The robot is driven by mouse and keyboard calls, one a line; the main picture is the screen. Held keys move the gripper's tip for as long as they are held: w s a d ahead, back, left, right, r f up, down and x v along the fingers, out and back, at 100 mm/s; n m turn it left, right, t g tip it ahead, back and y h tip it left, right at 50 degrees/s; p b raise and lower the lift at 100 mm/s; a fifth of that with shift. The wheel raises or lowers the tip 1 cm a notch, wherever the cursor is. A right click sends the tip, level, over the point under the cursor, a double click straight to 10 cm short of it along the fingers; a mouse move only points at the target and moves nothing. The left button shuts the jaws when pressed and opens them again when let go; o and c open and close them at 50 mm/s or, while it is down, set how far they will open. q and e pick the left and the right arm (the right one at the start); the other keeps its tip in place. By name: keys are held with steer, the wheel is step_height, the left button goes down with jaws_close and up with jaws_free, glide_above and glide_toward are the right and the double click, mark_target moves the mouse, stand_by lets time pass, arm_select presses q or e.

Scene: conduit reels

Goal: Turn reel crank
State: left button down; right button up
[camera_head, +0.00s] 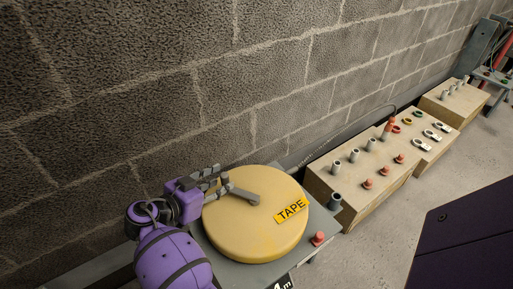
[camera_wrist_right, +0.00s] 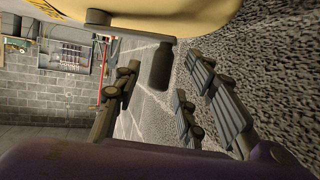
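The reel (camera_head: 255,230) is a yellow disc with a TAPE label (camera_head: 291,210), lying on a grey bench in the head view. A grey crank (camera_head: 241,192) lies across its top, its outer end toward my right gripper (camera_head: 212,178). In the wrist view, the crank's dark arm (camera_wrist_right: 130,30) shows under the yellow reel edge (camera_wrist_right: 200,14), and its dark handle (camera_wrist_right: 160,68) sticks out between the open fingers of my right gripper (camera_wrist_right: 164,84). The fingers stand apart on both sides of the handle; contact is not visible. My left gripper is not in view.
A block wall (camera_head: 150,100) runs close behind the reel. Wooden boxes (camera_head: 350,205) with grey pegs and red fittings stand to the right. A red knob (camera_head: 318,238) sits at the bench's right edge. A dark cabinet (camera_head: 465,240) is at lower right, with open floor between.

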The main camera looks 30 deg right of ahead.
steer(key=shift+w+d+f, duration=0.1)
steer(key=shift+w+d, duration=0.25)
steer(key=shift+d, duration=0.15)
jaws_close()
